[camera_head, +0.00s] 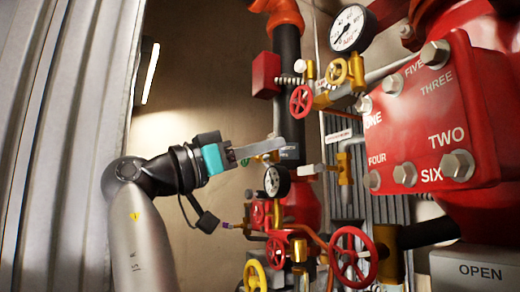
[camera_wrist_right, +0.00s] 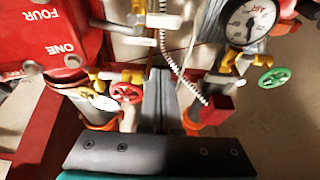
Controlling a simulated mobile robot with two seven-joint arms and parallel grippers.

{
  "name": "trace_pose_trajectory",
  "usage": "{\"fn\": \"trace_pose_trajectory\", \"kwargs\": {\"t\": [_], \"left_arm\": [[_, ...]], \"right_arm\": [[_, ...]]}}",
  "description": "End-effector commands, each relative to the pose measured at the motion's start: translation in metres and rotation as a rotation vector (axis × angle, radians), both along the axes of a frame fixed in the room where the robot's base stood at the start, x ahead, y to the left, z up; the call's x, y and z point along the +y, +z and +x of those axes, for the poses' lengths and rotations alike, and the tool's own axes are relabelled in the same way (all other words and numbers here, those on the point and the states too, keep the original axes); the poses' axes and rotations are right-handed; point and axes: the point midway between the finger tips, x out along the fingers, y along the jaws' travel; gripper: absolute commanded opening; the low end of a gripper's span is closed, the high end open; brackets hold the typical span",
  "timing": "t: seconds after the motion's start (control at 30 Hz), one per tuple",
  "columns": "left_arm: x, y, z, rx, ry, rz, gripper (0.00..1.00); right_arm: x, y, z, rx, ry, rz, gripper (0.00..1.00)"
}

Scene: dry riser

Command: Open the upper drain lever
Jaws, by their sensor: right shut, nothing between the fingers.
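A pale lever (camera_head: 312,169) sticks out to the left from a brass valve (camera_head: 344,170) in the head view, right of and a little below my fingertips. Whether this is the upper drain lever, I cannot tell. My right gripper (camera_head: 280,143), with grey fingers and a teal band, reaches in from the left in front of the dark riser pipe (camera_head: 287,60). Its fingers are shut and empty. In the right wrist view the closed fingers (camera_wrist_right: 159,75) point into the pipework. My left gripper is not in view.
A red lettered plate (camera_head: 430,120) with large bolts stands at the right. Red handwheels (camera_head: 352,257), a yellow handwheel (camera_head: 254,276), and gauges (camera_head: 352,28) crowd around the pipes. A corrugated metal wall (camera_head: 65,150) is at left. A green handwheel (camera_wrist_right: 273,77) shows in the wrist view.

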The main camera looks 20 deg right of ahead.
Motion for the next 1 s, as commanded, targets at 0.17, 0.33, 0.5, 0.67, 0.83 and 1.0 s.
{"fn": "trace_pose_trajectory", "kwargs": {"t": [0.17,0.33,0.5,0.67,0.83,1.0], "left_arm": [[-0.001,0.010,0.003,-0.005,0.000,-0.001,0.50],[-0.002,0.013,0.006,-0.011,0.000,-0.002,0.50],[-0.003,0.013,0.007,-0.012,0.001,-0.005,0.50],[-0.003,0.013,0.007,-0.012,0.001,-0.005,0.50],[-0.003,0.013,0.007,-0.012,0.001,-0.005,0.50],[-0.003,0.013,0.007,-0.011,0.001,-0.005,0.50]], "right_arm": [[-0.039,0.015,0.002,-0.002,-0.003,0.001,0.00],[-0.057,0.009,0.006,0.004,0.002,0.000,0.00],[-0.057,-0.010,0.005,0.002,0.000,-0.001,0.00],[-0.057,-0.018,0.004,0.001,0.001,-0.001,0.00],[-0.056,-0.020,0.004,0.000,0.001,-0.001,0.00],[-0.056,-0.020,0.004,0.000,0.001,-0.001,0.00]]}}
